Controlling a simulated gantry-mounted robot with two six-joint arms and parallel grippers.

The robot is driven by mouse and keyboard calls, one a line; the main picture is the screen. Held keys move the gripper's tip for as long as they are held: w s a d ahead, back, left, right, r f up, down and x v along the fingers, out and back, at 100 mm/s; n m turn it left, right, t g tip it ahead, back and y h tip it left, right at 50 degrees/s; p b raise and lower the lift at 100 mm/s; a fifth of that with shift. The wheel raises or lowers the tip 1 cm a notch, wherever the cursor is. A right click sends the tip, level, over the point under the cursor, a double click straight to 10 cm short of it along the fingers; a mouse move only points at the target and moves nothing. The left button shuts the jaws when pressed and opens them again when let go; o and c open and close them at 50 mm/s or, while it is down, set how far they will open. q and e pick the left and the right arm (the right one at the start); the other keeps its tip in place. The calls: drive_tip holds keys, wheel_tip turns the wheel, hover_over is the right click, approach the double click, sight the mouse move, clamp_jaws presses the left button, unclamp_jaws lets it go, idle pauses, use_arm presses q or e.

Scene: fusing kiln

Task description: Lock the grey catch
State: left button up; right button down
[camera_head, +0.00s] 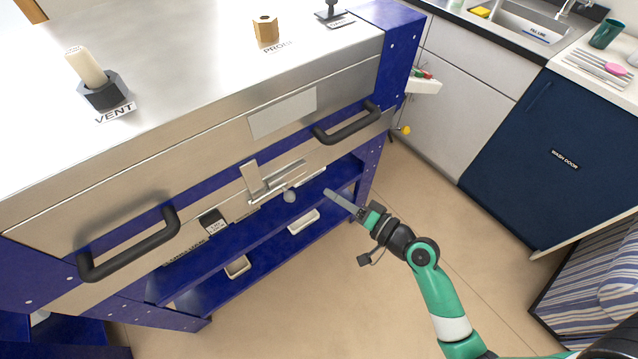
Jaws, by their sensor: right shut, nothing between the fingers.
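The grey catch (258,182) is on the front of the kiln (215,131), between two dark handles. It has an upright flat plate and a bar running to the right, with a round grey knob (290,196) below the bar. I cannot tell from this view whether it is engaged. My right gripper (329,193) is shut and empty, to the right of the knob and apart from it in the picture. My left gripper is not in view.
The black handles (130,246) and (347,123) stick out on either side of the catch. Blue shelves (260,236) with small trays lie below. A brass block (265,31) and a vent plug (103,92) stand on top. Floor (330,290) is clear in front.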

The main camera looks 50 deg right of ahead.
drive_tip(key=s, duration=0.3)
drive_tip(key=shift+s+r, duration=0.15)
drive_tip(key=shift+r, duration=0.1)
